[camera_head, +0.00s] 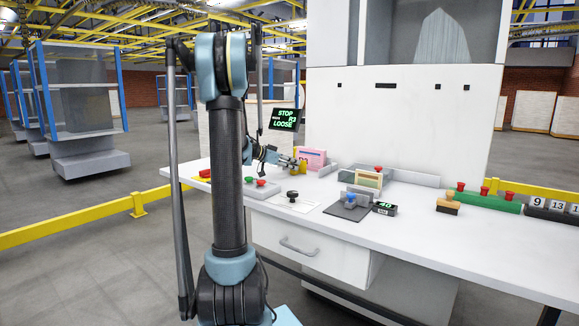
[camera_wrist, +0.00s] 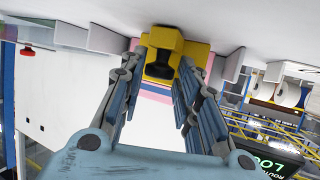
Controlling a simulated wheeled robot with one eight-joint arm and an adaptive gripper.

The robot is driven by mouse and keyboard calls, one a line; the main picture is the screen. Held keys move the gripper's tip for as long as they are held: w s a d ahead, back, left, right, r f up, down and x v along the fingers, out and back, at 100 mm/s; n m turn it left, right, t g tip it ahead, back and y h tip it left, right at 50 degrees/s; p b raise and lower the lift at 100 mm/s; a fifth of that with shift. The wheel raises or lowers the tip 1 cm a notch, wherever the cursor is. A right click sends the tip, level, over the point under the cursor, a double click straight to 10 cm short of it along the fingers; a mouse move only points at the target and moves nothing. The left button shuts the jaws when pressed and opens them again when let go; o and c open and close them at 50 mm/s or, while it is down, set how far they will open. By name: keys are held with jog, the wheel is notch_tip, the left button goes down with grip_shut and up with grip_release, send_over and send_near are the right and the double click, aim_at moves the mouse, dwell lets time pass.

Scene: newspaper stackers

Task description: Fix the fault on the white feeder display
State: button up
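The display (camera_head: 284,119) is a small black screen with green text, "STOP", "R3" and "LOOSE", beside the white feeder (camera_head: 405,115). Part of it also shows in the wrist view (camera_wrist: 262,160). My gripper (camera_head: 296,162) is low over the white table, in front of the feeder. In the wrist view my gripper (camera_wrist: 163,68) has its fingers spread apart. A yellow block with a dark recess (camera_wrist: 165,44) lies between and just beyond the fingertips. I cannot tell whether they touch it. A pink card (camera_head: 314,158) stands behind the yellow piece (camera_head: 301,167).
The white table (camera_head: 455,245) also holds a black knob on a white sheet (camera_head: 293,196), a grey panel with green and red buttons (camera_head: 262,188), a card holder (camera_head: 368,180), a stamp (camera_head: 448,204) and a green strip with red knobs (camera_head: 485,199). Its front right is clear.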

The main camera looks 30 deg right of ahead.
grip_shut()
jog(key=shift+w+d, duration=0.4)
jog(key=shift+d, duration=0.5)
jog(key=shift+w+d, duration=0.45)
jog(key=shift+d, duration=0.5)
jog(key=shift+w+d, duration=0.4)
jog(key=shift+d, duration=0.5)
jog(key=shift+o, duration=1.3)
grip_release()
jog(key=v, duration=1.2)
jog(key=shift+a, duration=0.1)
